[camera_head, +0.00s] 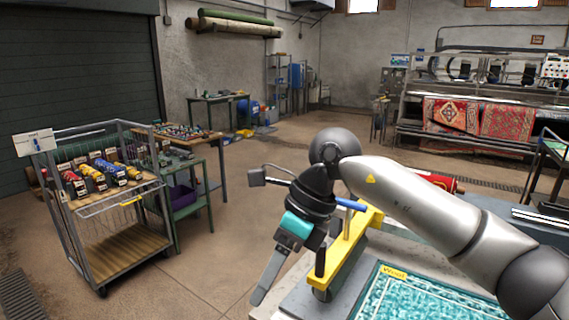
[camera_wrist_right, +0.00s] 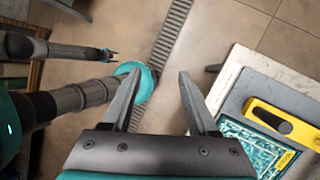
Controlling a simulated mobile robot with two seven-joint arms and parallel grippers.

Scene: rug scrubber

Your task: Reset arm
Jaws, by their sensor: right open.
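My right gripper (camera_head: 262,292) hangs in the head view, pointing down and to the left, in front of the table's left corner. In the right wrist view the two fingers of my right gripper (camera_wrist_right: 158,76) stand apart with nothing between them, over bare floor and a drain grate. My right arm reaches in from the right edge of the head view.
A yellow tool (camera_head: 345,250) with a blue handle stands beside my right gripper, near a teal rug (camera_head: 430,298). The floor between cart and table is clear.

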